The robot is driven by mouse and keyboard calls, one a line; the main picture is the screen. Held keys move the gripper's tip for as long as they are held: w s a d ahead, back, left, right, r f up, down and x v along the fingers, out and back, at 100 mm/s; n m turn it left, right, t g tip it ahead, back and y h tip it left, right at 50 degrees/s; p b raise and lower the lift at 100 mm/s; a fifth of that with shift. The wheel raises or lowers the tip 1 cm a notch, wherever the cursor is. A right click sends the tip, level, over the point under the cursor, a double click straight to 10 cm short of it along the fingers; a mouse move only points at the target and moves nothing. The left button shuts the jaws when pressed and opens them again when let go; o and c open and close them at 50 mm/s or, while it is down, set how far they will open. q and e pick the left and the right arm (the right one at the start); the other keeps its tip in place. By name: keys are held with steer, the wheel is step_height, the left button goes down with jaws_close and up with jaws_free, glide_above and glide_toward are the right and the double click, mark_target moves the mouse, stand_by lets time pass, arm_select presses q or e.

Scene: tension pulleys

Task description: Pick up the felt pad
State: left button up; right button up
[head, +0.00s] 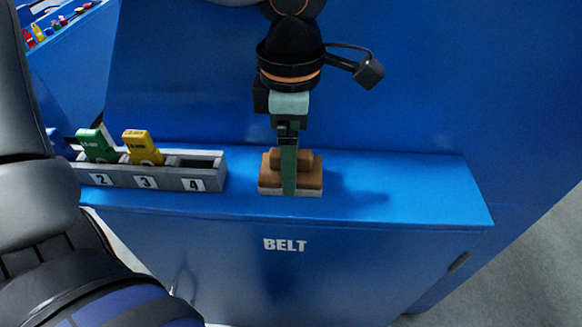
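A brown stepped block, which looks like the felt pad (310,178), lies on the blue top of the cabinet marked BELT. It has a wide base and a smaller raised part on top. My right gripper is not in view.
A grey rack (150,177) with slots marked 2, 3 and 4 stands to the left. A green piece (98,144) and a yellow piece (142,147) sit in it; slot 4 looks empty. The cabinet top (420,190) is clear to the right. A blue wall rises behind.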

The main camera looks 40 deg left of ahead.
arm_select(q)
steer(key=c, duration=1.2)
steer(key=shift+r, duration=0.1)
step_height(320, 180, up, 18)
steer(key=shift+f+p, duration=0.1)
steer(key=shift+p, duration=1.15)
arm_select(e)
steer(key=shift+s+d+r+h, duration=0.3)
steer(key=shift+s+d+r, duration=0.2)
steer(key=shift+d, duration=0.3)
